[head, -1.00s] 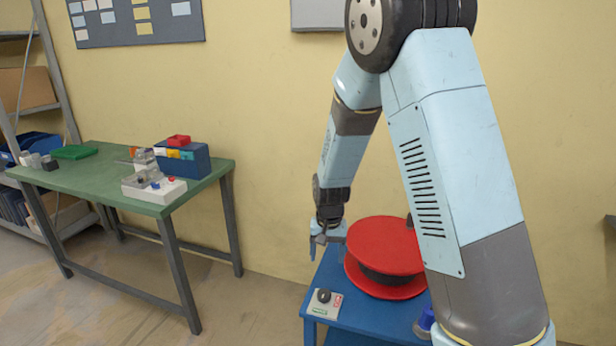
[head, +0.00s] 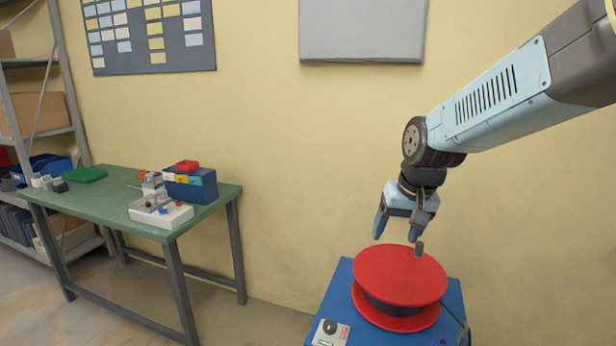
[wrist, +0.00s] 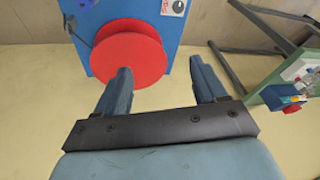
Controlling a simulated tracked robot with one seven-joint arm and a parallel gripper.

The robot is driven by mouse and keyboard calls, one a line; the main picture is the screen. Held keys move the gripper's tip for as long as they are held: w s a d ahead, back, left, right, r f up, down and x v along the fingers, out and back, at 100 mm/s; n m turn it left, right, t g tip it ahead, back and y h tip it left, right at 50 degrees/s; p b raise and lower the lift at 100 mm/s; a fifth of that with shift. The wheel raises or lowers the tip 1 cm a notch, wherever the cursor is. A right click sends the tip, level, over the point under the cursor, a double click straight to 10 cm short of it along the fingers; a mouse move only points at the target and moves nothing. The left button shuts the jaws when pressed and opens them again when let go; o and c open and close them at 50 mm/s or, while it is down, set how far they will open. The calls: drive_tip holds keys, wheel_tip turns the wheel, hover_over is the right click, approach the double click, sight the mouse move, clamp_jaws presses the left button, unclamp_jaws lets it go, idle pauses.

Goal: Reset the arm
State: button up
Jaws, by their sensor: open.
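My gripper (head: 398,232) hangs above the blue stand at the right of the head view, fingers pointing down. It is open with nothing between its fingers. A red cable reel (head: 400,272) with a dark core lies flat on the blue stand (head: 341,288), just below my gripper. In the wrist view my two blue fingers (wrist: 165,90) are spread apart. The red reel (wrist: 128,54) shows there beyond the left finger, partly covered by it. My arm reaches in from the right edge of the head view.
A small control box (head: 331,333) with a black knob sits on the stand's front. A green table (head: 105,205) at left holds a blue bin (head: 190,187), a white socket box (head: 160,213) and a green tray (head: 84,175). A shelf stands far left. The wall between table and stand is clear.

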drive_tip(key=s+d+r+t, duration=0.1)
drive_tip(key=s+d+r, duration=0.1)
drive_tip(key=s, duration=0.5)
drive_tip(key=s+d+r+t+h, duration=0.1)
drive_tip(key=s+d+r, duration=0.2)
drive_tip(key=s, duration=0.3)
drive_tip(key=shift+v, duration=0.9)
